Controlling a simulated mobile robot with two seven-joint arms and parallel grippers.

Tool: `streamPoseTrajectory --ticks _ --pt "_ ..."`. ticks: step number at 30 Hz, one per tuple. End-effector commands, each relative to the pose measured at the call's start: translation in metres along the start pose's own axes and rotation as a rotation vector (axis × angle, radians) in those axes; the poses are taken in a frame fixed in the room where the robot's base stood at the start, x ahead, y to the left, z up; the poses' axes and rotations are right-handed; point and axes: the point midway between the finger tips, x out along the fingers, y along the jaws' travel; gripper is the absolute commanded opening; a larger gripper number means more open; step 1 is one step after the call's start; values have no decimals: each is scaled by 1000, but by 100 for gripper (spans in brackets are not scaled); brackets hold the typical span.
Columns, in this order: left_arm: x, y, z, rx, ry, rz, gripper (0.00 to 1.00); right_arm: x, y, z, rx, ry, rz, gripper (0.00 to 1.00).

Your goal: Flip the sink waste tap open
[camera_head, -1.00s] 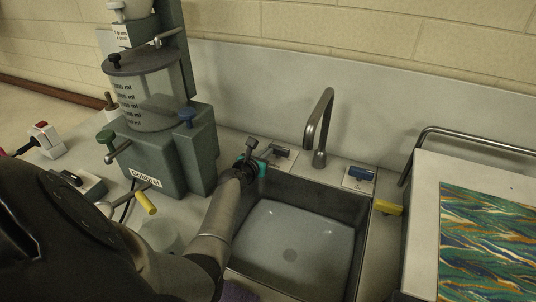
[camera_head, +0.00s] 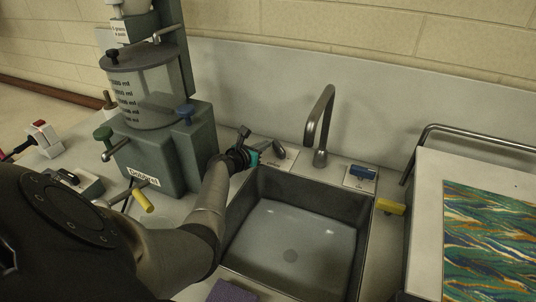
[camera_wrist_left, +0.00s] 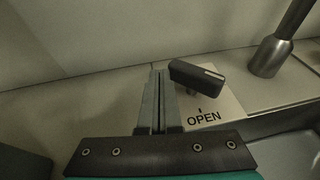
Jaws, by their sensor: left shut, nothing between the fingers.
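The tap lever (camera_head: 279,147) is a short dark bar on a pale plate (camera_head: 286,160) behind the sink's back left corner. In the left wrist view the lever (camera_wrist_left: 196,75) lies at a slant above the plate (camera_wrist_left: 222,101), which reads OPEN. My left gripper (camera_head: 262,152) reaches in from the left, just left of the lever. Its two grey fingers (camera_wrist_left: 159,82) are together and empty, with their tips close beside the lever's left end. I cannot tell whether they touch it. My right gripper is not in view.
A dark-rimmed sink (camera_head: 365,212) lies in front of a curved faucet (camera_head: 318,130). A blue lever (camera_head: 363,171) sits on another plate to the right. A green-grey dispenser (camera_head: 165,155) stands left of my forearm. A marbled tray (camera_head: 428,200) is at the right.

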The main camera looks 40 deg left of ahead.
Motion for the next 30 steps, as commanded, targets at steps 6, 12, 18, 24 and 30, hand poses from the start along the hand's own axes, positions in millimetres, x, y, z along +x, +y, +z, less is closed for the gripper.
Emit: streamPoseTrajectory --ticks 6,12,18,24,30 --pt "8 4 4 -1 -1 1 0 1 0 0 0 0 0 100" --pt "13 4 4 0 0 1 0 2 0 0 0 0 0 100" --pt "13 4 4 0 0 1 0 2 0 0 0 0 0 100" --pt "13 4 4 0 0 1 0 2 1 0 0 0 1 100" --pt "13 4 4 0 0 1 0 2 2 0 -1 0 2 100"
